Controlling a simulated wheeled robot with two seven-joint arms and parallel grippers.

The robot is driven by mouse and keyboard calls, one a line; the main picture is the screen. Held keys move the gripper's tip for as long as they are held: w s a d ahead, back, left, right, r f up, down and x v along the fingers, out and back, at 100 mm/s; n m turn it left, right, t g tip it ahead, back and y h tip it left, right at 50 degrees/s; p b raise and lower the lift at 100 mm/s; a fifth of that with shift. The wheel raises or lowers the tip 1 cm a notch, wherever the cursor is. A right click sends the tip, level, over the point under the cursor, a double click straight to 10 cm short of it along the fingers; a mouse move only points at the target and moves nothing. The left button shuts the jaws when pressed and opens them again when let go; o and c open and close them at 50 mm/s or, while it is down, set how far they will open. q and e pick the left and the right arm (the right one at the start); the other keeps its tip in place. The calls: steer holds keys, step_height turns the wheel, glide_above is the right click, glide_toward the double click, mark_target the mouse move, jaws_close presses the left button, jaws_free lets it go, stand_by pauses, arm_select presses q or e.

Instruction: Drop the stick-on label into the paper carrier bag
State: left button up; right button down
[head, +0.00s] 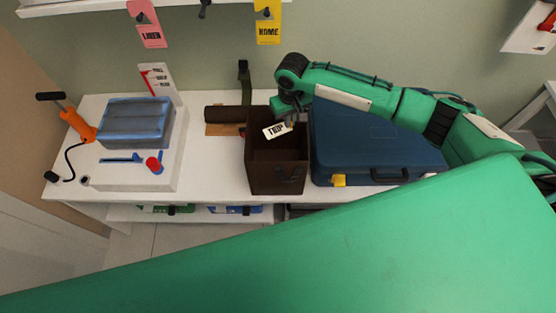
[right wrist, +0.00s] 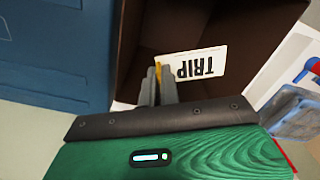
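The stick-on label, a white card printed TRIP (head: 273,131), is at the tips of my right gripper (head: 291,121). It also shows in the right wrist view (right wrist: 203,64), where the gripper fingers (right wrist: 158,80) are close together at its edge, with a thin yellow strip between them. The paper carrier bag (head: 277,178) is dark brown and open at the top, standing upright on the white bench. The label is over the bag's opening, tilted; how far it reaches inside is hard to tell. My left gripper is not in view.
A blue suitcase (head: 362,145) stands right beside the bag. A brown roll (head: 227,114) lies behind it to the left. A grey-blue box (head: 136,122) and an orange-handled tool (head: 78,125) are at the left. Pink (head: 147,25) and yellow (head: 268,24) tags hang above.

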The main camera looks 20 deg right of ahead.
steer(key=shift+w, duration=0.1)
steer(key=c, duration=1.6)
jaws_free()
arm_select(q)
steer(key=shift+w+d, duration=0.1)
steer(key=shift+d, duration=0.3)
arm_select(e)
steer(key=shift+o, duration=0.2)
